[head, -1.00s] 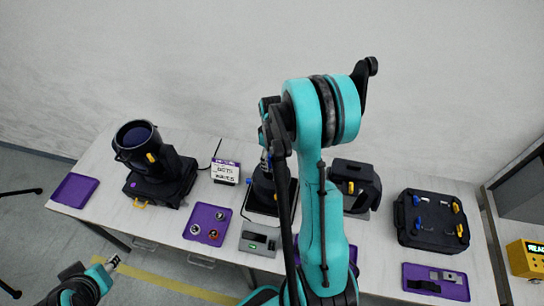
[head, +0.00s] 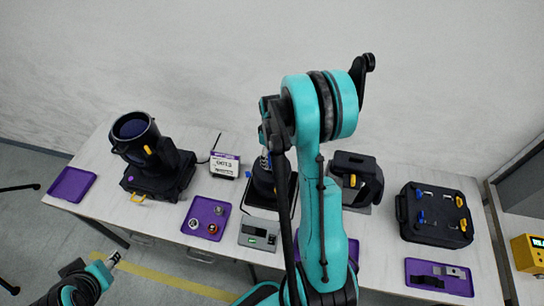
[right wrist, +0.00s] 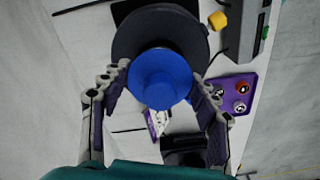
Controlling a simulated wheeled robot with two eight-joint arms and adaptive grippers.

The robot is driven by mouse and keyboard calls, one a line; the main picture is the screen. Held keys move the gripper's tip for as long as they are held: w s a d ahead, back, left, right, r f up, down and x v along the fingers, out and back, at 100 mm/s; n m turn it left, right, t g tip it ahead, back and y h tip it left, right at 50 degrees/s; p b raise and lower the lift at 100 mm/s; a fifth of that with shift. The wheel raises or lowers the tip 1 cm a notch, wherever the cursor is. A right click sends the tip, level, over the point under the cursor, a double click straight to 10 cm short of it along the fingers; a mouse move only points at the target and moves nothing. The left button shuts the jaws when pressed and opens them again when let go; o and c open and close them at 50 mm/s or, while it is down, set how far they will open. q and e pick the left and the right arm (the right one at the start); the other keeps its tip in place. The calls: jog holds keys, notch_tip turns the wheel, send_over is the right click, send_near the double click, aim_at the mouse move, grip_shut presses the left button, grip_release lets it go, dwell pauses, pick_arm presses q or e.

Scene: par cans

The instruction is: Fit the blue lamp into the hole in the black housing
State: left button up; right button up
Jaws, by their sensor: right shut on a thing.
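The blue lamp (right wrist: 160,78) is between the two fingers of my right gripper (right wrist: 160,92) in the right wrist view, and the gripper is shut on it. Behind the lamp is the round, dark top of the black housing (right wrist: 135,38). The lamp covers its middle, so the hole is hidden and I cannot tell whether the lamp is in it. In the head view the black housing (head: 262,185) is mostly behind my right arm, and the lamp is not clearly visible. My left gripper (head: 114,258) is low at the left, off the table and empty; its jaw opening is too small to judge.
A purple tray (head: 198,230) with small round parts and a grey device (head: 253,241) with a green display are near the housing. A large black lamp fixture (head: 165,175) stands at left. A black case (head: 406,210) and another purple tray (head: 461,289) are at right.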

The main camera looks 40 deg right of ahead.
jog(key=shift+f+b, duration=1.65)
jog(key=shift+f, duration=0.15)
jog(key=o, duration=1.4)
jog(key=shift+r, duration=0.1)
notch_tip(320, 180, up, 12)
jog(key=s+a+f+m+t+b, duration=0.1)
jog(key=s+a+f+t+b, duration=0.1)
jog(key=a+b, duration=0.3)
jog(key=s+a+f+m+t+b, duration=0.1)
jog(key=s+a+f+t+b, duration=0.1)
jog(key=s+a+b, duration=0.3)
jog(key=s+a+f+m+t+b, duration=0.1)
jog(key=s+a+f+t+b, duration=0.2)
jog(key=a, duration=0.8)
jog(key=shift+s+f+b, duration=0.35)
jog(key=shift+f+b, duration=0.35)
jog(key=shift+b, duration=0.4)
